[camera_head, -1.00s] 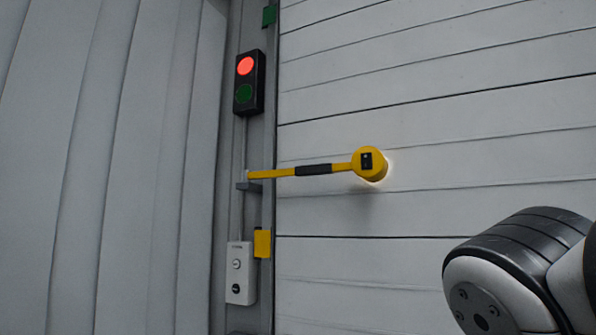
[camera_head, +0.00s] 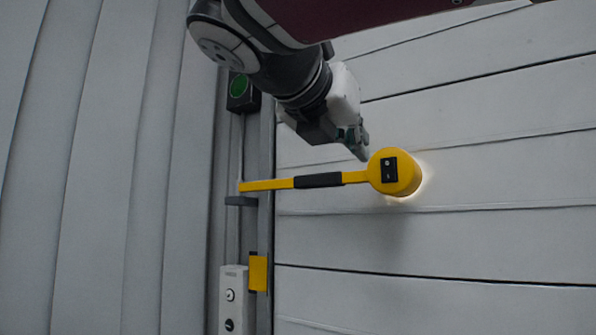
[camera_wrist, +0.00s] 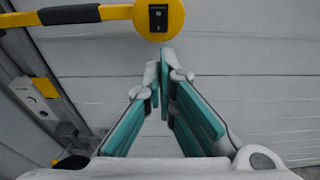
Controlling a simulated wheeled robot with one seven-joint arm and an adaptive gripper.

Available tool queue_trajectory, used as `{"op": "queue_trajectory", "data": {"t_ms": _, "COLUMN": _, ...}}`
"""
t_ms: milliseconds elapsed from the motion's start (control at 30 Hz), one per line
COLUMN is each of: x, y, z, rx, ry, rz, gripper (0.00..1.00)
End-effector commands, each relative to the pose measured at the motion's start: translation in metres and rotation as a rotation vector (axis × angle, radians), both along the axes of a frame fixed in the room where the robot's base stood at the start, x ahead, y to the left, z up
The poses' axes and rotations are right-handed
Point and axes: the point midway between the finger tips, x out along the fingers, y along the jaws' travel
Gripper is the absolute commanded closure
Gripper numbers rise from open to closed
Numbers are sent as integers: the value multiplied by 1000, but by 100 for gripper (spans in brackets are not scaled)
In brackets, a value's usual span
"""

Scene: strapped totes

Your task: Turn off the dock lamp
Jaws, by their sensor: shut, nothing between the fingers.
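The dock lamp (camera_head: 411,176) is a yellow round head on a yellow arm with a black grip (camera_head: 318,180), reaching out from the door frame. A black rocker switch (camera_head: 389,169) is on the head's face. A glow shows on the wall behind the head. My gripper (camera_head: 362,152) is shut and empty, just above and left of the lamp head in the head view. In the wrist view, my gripper's fingertips (camera_wrist: 158,62) point toward the lamp head (camera_wrist: 178,18) and its switch (camera_wrist: 158,18), apart from them in the picture.
A signal light (camera_head: 240,92) with a green lens is partly hidden behind my arm. A white button box (camera_head: 232,300) and a yellow bracket (camera_head: 258,272) are on the frame below the lamp arm. The white slatted door (camera_head: 480,240) is clear to the right and below.

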Motion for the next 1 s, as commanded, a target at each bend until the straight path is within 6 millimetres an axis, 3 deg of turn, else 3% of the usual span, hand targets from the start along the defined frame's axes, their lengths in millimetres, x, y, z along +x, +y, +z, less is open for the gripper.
{"op": "queue_trajectory", "data": {"t_ms": 533, "x": 7, "y": -4, "z": 2, "rx": -17, "ry": 4, "rz": 3, "gripper": 100}}
{"op": "queue_trajectory", "data": {"t_ms": 1000, "x": 75, "y": -54, "z": -15, "rx": -16, "ry": 4, "rz": 2, "gripper": 100}}
